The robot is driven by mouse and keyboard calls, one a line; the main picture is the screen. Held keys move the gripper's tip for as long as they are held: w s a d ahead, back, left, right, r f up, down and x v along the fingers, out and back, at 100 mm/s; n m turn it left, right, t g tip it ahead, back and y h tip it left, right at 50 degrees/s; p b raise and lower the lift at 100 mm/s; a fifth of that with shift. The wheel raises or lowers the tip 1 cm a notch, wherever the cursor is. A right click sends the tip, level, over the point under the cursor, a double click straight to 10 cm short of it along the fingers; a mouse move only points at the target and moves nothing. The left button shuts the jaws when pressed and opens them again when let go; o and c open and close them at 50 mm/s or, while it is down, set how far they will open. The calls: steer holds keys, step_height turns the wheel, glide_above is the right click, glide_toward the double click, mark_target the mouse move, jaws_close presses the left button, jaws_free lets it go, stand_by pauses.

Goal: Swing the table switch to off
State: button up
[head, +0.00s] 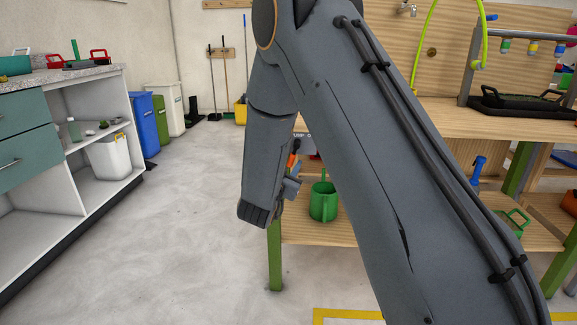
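I cannot make out the table switch in the head view; my own arm covers a large part of the table. The wooden worktable (455,116) with green legs stands at the right, partly behind my arm. My arm rises from the lower right, bends at the top and hangs down in front of the table's left end. My gripper (290,187) seems to be the small grey part beside the wrist. Its fingers are too hidden to tell open from shut.
A green watering can (323,201) stands on the table's lower shelf. A black tray (516,100) lies on the tabletop under a metal frame. A counter with teal drawers (24,131) stands at the left, bins (164,108) behind it. The floor (160,235) between is clear.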

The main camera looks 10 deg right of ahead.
jaws_close()
steer(key=shift+w+a+r+m+p, duration=0.1)
steer(key=shift+a+r+m+p, duration=0.15)
steer(key=shift+m+p, duration=0.3)
steer(key=shift+w+a+r+m+p, duration=0.1)
steer(key=shift+a+m+p, duration=0.2)
steer(key=shift+m, duration=0.35)
jaws_free()
steer(key=shift+g, duration=0.3)
